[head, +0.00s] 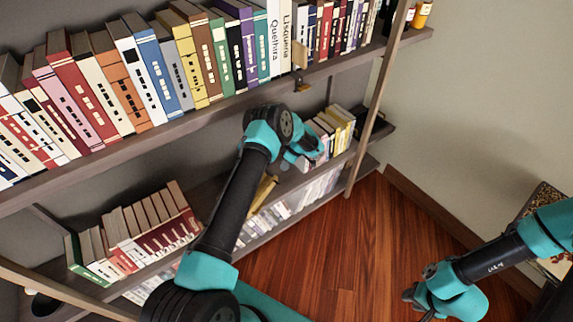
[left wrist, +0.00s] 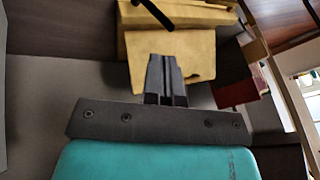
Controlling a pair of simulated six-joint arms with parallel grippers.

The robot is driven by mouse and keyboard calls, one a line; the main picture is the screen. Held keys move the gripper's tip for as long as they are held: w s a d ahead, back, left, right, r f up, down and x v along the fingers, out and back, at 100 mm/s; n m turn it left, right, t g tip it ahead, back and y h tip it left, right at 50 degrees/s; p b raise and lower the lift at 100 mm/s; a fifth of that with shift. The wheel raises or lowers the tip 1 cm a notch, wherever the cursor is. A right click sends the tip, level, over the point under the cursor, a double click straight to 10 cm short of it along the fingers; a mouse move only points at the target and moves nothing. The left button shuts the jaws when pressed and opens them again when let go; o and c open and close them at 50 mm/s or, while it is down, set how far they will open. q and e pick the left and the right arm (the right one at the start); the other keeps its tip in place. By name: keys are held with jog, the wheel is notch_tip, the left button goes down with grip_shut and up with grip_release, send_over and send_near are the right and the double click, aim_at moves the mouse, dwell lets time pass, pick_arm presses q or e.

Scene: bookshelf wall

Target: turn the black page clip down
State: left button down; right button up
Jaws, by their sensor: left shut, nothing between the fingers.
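The black page clip (left wrist: 153,10) shows in the left wrist view as a short dark bar slanting across the top of a tan, book-like thing (left wrist: 195,50). My left gripper (left wrist: 165,60) is shut and empty, with its fingertips in front of the tan surface and below the clip in the picture. I cannot tell whether the fingertips touch the surface. In the head view, my left wrist reaches over the middle shelf, and the clip cannot be made out there. My right gripper (head: 424,306) hangs low at the right, away from the shelves; its fingers are too small to judge.
The upper shelf (head: 205,119) holds a long row of books and stands close above my left arm. More books (head: 140,229) stand at the left of the middle shelf, and others (head: 335,125) at its right end. A slanted wooden post (head: 372,115) stands right of my left wrist.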

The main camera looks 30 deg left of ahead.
aim_at(276, 182)
pick_arm(q)
jog(key=x, duration=0.7)
jog(key=shift+d, duration=0.1)
